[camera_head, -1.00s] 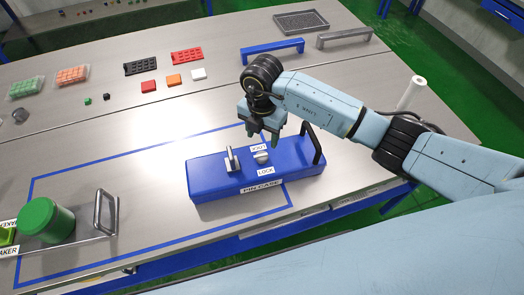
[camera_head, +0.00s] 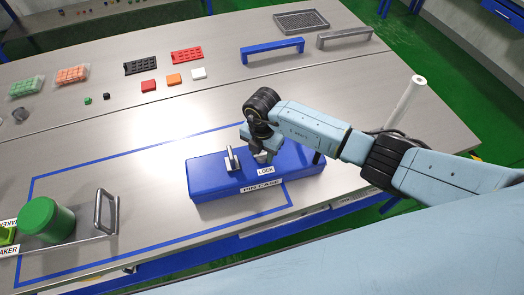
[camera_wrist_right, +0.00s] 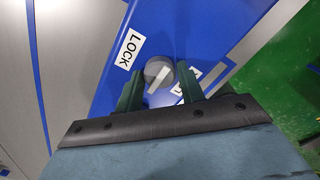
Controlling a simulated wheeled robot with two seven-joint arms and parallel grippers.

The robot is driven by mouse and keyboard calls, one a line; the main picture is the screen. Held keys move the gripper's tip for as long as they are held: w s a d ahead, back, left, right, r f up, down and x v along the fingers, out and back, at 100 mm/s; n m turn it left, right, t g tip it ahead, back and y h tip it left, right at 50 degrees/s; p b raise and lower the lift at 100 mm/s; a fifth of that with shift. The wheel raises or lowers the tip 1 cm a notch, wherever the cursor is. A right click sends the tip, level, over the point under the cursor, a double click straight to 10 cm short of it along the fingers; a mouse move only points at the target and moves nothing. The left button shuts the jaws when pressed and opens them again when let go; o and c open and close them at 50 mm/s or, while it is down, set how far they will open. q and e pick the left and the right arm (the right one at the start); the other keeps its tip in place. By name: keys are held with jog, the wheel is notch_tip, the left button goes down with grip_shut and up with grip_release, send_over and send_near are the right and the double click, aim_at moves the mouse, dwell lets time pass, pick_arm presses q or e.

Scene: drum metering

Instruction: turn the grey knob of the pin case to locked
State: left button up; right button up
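The blue pin case (camera_head: 215,180) lies on the metal table, its PIN CASE label facing me. Its grey knob (camera_wrist_right: 159,70) is round with a pale bar across it. The LOCK label (camera_wrist_right: 130,48) is left of the knob in the wrist view; a second label (camera_wrist_right: 210,76), partly hidden by a finger, is on the right. The bar slants between lower left and upper right; I cannot tell which label it marks. My right gripper (camera_wrist_right: 161,82) is open, one finger on each side of the knob, with narrow gaps showing. My left gripper is not in view.
An upright grey latch (camera_head: 232,160) stands on the case left of the knob. A black handle (camera_head: 318,157) at its right end is mostly hidden by my arm. A green jar (camera_head: 45,220) and a grey handle (camera_head: 106,210) are at the left. Bare table lies behind the case.

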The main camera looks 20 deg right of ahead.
jog(key=c, duration=0.5)
jog(key=shift+c, duration=0.2)
jog(key=shift+n, duration=0.4)
jog(key=n+b, duration=0.1)
jog(key=n, duration=0.3)
jog(key=shift+w+b, duration=0.1)
jog(key=shift+b, duration=0.3)
jog(key=n+b, duration=0.1)
jog(key=n, duration=0.2)
jog(key=shift+n+b, duration=0.3)
jog(key=n+b, duration=0.3)
jog(key=n, duration=0.2)
jog(key=shift+n+b, duration=1.35)
jog(key=shift+n, duration=0.85)
jog(key=shift+r, duration=0.1)
